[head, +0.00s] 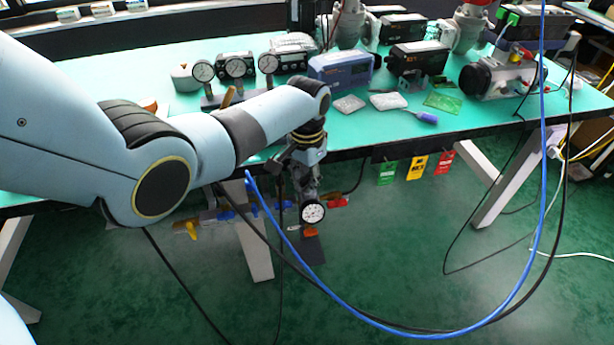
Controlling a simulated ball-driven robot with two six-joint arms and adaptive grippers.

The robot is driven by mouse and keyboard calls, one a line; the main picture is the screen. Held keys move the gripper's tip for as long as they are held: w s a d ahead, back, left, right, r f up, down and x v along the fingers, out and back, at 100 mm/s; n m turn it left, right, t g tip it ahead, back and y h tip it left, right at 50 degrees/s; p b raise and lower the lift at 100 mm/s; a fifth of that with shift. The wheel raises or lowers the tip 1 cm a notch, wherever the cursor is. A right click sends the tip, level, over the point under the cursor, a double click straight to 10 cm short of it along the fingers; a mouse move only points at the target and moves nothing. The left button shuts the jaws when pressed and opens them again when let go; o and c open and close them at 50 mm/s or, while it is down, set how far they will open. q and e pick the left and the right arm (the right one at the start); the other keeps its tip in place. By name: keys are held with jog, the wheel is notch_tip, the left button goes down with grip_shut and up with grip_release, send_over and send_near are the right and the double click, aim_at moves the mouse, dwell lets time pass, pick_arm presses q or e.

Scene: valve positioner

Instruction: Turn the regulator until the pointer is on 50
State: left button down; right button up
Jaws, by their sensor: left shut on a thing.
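The regulator's round white pressure gauge (312,212) hangs below the table's front edge, facing me. Its dial and pointer are too small to read. My left gripper (306,183) reaches down over the table edge, directly above the gauge, and is shut on the regulator. The regulator's knob and body are mostly hidden behind the fingers and the gauge. My right gripper is not in view.
The green table (420,140) carries three gauges on a stand (236,68), a blue box (341,68) and several devices. Coloured tags (417,167) hang from its front edge. A blue hose (400,322) and black cables loop across the front.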

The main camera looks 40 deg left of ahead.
aim_at(306, 178)
pick_arm(q)
jog(key=shift+m, duration=0.3)
jog(key=c, duration=1.4)
grip_release()
jog(key=shift+r, duration=0.1)
notch_tip(306, 178, up, 12)
